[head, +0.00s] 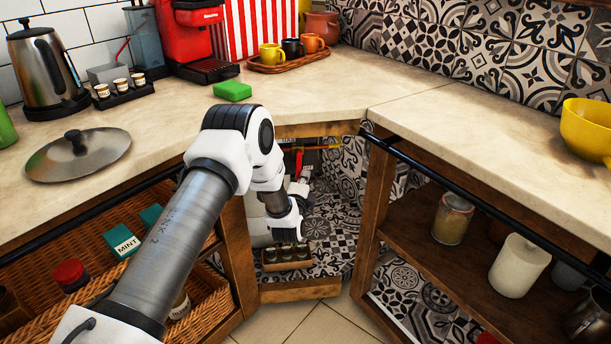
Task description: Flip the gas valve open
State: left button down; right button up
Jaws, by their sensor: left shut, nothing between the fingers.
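The gas valve shows in the head view inside the open corner compartment, under the counter. My left arm reaches over the counter edge and down into the compartment. My left gripper (304,174) is shut and empty, close to the lower end of the red handle. I cannot tell whether it touches the handle. My arm hides part of the compartment's left side. My right gripper is not in view.
Wooden posts and the counter edge frame the narrow opening. A small rack of jars (287,264) stands low inside. A black rail (480,197) runs along the right shelf. A green sponge (233,91) and a pan lid (78,155) lie on the counter.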

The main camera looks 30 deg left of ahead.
pick_arm(q)
jog(key=s+a+r+m+g+p, duration=0.4)
jog(key=m+p, duration=0.3)
jog(key=p, duration=1.1)
jog(key=shift+f+t+b, duration=0.6)
jog(key=shift+f+b, duration=0.7)
jog(key=shift+f, duration=1.2)
jog(key=w+d+p+v, duration=0.1)
jog(key=v, duration=0.8)
jog(key=shift+s+d+r, duration=0.25)
jog(key=shift+s+r, duration=0.1)
jog(key=shift+r, duration=0.1)
